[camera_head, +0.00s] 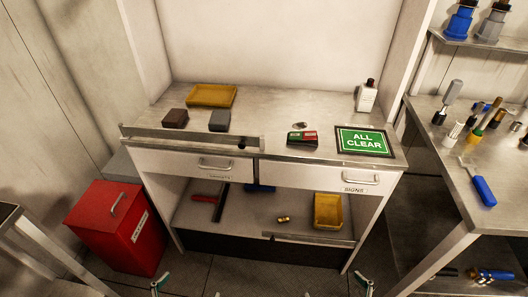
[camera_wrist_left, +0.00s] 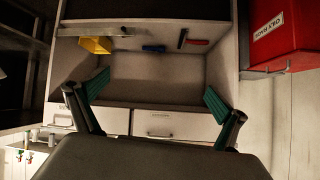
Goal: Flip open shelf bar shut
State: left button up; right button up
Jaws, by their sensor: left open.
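A metal cabinet has an open lower shelf (camera_head: 245,218) under two drawers. A thin metal bar (camera_head: 312,240) runs along the right half of this shelf's front edge, with a dark end near the middle. It also shows upside down at the upper left of the left wrist view (camera_wrist_left: 75,31). A second metal bar (camera_head: 185,135) runs along the left front edge of the worktop. I cannot tell how far either bar is turned. My left gripper (camera_head: 188,289) is open and empty in front of the cabinet, touching neither bar. My right gripper (camera_head: 335,290) is open and empty, low in front.
The lower shelf holds a yellow tray (camera_head: 328,211), a red-headed tool (camera_head: 207,199) and a small yellow item (camera_head: 283,219). A red bin (camera_head: 117,226) stands left of the cabinet. A tool-covered table (camera_head: 462,185) stands at right. An ALL CLEAR sign (camera_head: 364,141) lies on the worktop.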

pick_arm(q)
jog(key=shift+d, duration=0.25)
jog(key=shift+f, duration=0.1)
